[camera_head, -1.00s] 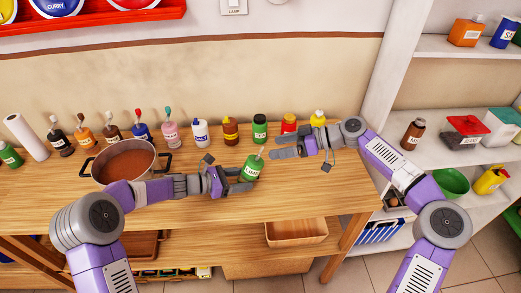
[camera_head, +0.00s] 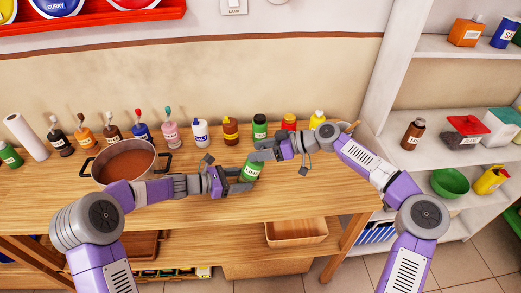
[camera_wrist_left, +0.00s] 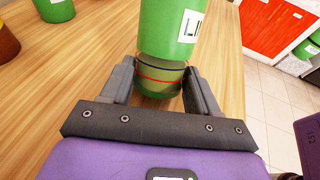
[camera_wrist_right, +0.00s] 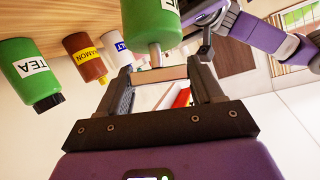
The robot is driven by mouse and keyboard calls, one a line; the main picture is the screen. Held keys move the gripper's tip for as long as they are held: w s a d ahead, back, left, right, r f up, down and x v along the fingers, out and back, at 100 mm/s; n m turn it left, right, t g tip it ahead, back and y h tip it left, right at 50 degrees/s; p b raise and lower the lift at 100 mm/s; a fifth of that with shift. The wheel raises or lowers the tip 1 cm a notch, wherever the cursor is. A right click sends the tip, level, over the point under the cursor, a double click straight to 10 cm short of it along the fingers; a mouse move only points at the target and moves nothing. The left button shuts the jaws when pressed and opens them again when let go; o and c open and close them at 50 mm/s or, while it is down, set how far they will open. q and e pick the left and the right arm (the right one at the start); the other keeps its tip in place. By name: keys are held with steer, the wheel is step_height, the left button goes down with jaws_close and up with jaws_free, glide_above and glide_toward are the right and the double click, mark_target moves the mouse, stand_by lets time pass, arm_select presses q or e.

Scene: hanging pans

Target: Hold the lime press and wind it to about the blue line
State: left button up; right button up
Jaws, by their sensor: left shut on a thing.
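The lime press (camera_head: 252,171) is a green bottle-like body with a white label, slightly tilted above the table's front. My left gripper (camera_wrist_left: 160,82) is shut on its clear lower part, where a red line shows in the left wrist view. In the right wrist view the green body (camera_wrist_right: 150,20) has a grey neck and a tan crossbar (camera_wrist_right: 160,74). My right gripper (camera_wrist_right: 160,85) is at this crossbar, its fingers apart on either side; whether they touch it is unclear.
A pot (camera_head: 125,162) of brown contents stands left on the wooden table (camera_head: 200,213). Several bottles line the table's back, among them a green one (camera_head: 260,127) close behind my right gripper. Shelves (camera_head: 460,155) stand at the right. The table's front right is clear.

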steer(key=shift+c, duration=1.4)
steer(key=shift+t, duration=0.3)
steer(key=m+t+h, duration=0.1)
steer(key=m, duration=0.2)
steer(key=m+t+h, duration=0.2)
steer(key=m, duration=0.1)
steer(key=shift+a+r, duration=0.1)
steer(key=shift+f+m+t+h, duration=0.15)
steer(key=shift+m+t+h, duration=0.2)
steer(key=shift+m+h, duration=0.7)
steer(key=shift+f+m+t+h, duration=0.1)
steer(key=shift+m+t+h, duration=0.25)
steer(key=shift+m+h, duration=0.7)
steer(key=shift+m, duration=0.7)
